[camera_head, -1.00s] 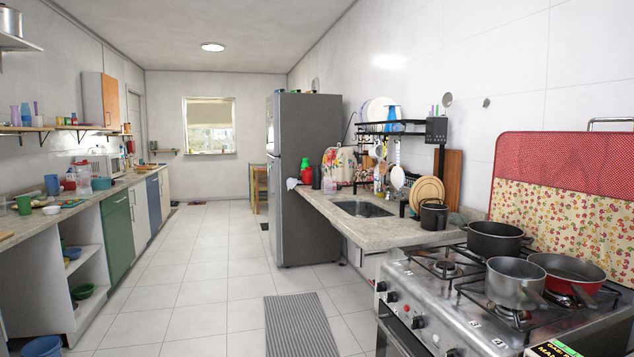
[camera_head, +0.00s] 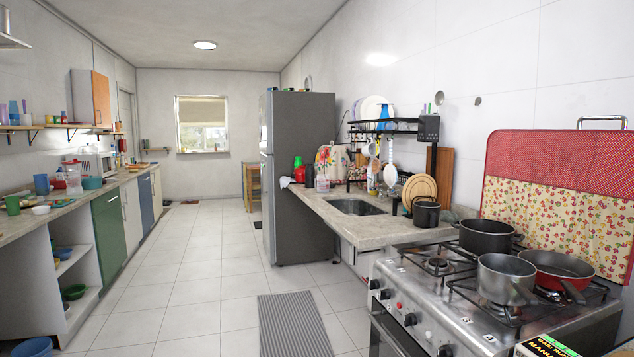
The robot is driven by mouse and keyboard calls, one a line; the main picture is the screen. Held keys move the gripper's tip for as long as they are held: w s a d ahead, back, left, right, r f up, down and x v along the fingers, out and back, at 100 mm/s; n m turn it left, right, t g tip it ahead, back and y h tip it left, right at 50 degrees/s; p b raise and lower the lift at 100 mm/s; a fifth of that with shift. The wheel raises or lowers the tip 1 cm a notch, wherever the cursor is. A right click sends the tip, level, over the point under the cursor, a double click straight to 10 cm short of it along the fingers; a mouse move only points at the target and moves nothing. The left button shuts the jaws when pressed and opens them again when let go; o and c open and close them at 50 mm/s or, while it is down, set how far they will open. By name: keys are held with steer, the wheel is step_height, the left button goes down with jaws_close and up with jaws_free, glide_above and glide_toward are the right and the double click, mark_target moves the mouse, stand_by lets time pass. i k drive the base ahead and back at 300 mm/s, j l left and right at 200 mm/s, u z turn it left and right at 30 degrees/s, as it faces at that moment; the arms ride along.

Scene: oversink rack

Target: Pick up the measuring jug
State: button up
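I cannot pick out the measuring jug for certain. A clear jug-like container (camera_head: 73,181) stands on the left counter near the microwave. Another clear container (camera_head: 321,181) stands on the sink counter beside the fridge, small and partly lost against the things around it. Both are too far off to show any measuring marks. My gripper is not in view.
The stove (camera_head: 470,300) at the front right bears pots and a red pan (camera_head: 556,265). The sink counter (camera_head: 375,230) has a black rack (camera_head: 385,127) above it. The grey fridge (camera_head: 300,170) stands beyond.

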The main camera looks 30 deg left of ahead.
mark_target(323, 180)
steer(key=i+j+u, duration=0.35)
steer(key=j, duration=0.15)
steer(key=i+j+u, duration=0.65)
steer(key=i, duration=0.2)
steer(key=i+j+u, duration=0.1)
steer(key=i+u, duration=0.55)
steer(key=i, duration=0.3)
steer(key=i+z, duration=0.15)
steer(key=i, duration=0.5)
steer(key=i+j+z, duration=0.15)
steer(key=i, duration=0.5)
steer(key=i+j+z, duration=0.15)
steer(key=i, duration=0.45)
